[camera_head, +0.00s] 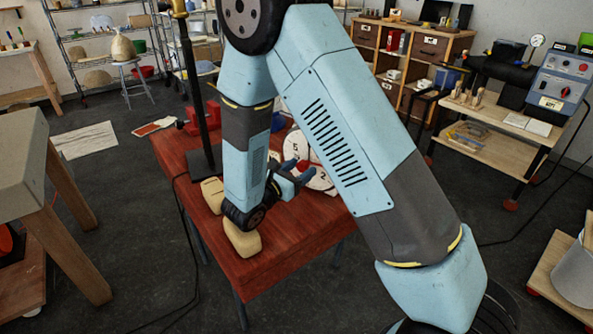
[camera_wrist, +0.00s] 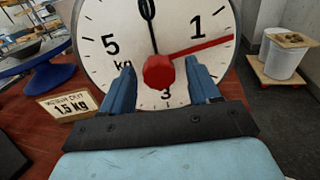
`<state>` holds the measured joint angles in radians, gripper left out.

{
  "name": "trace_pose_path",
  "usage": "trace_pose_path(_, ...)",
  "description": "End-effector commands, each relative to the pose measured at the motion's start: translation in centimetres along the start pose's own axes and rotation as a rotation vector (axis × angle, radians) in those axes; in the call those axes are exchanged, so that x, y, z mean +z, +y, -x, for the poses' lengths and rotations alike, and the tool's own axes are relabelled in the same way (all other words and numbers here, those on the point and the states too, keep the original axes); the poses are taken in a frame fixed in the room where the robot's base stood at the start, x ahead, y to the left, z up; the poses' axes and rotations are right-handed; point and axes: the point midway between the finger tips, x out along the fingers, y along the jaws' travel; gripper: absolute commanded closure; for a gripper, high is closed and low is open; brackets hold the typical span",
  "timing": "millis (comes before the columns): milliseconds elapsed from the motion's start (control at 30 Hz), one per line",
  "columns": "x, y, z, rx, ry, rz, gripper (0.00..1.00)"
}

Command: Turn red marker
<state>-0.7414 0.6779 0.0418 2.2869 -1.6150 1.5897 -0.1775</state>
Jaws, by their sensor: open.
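A round white scale dial (camera_wrist: 105,28) fills the wrist view, with black numbers, a thin black needle (camera_wrist: 153,35) pointing up at 0, and a red marker (camera_wrist: 205,46). The marker's pointer reaches right and slightly up, below the 1. Its red hub knob (camera_wrist: 159,72) sits at the dial's centre. My gripper (camera_wrist: 162,75) is open, its blue fingers left and right of the knob with gaps showing; contact cannot be seen. In the head view my gripper (camera_head: 292,178) is at the dial (camera_head: 320,181), which my arm partly hides.
A card reading 1.5 kg (camera_wrist: 70,107) stands left of the dial on the red table (camera_head: 285,250). A blue dish (camera_wrist: 30,65) is farther left. A tan block (camera_head: 242,239) and a black post (camera_head: 190,90) stand on the table near my arm.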

Motion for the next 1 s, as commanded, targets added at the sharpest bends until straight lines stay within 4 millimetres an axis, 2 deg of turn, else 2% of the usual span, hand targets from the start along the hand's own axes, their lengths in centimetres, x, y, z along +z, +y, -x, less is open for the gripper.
trace_pose_path(100,0.00,0.00,0.00,0.000,0.000,0.000,0.40)
trace_pose_path(733,-0.02,-0.08,-0.01,-0.002,0.000,0.001,1.00)
trace_pose_path(1000,-0.04,-0.13,-0.02,-0.003,0.001,-0.002,1.00)
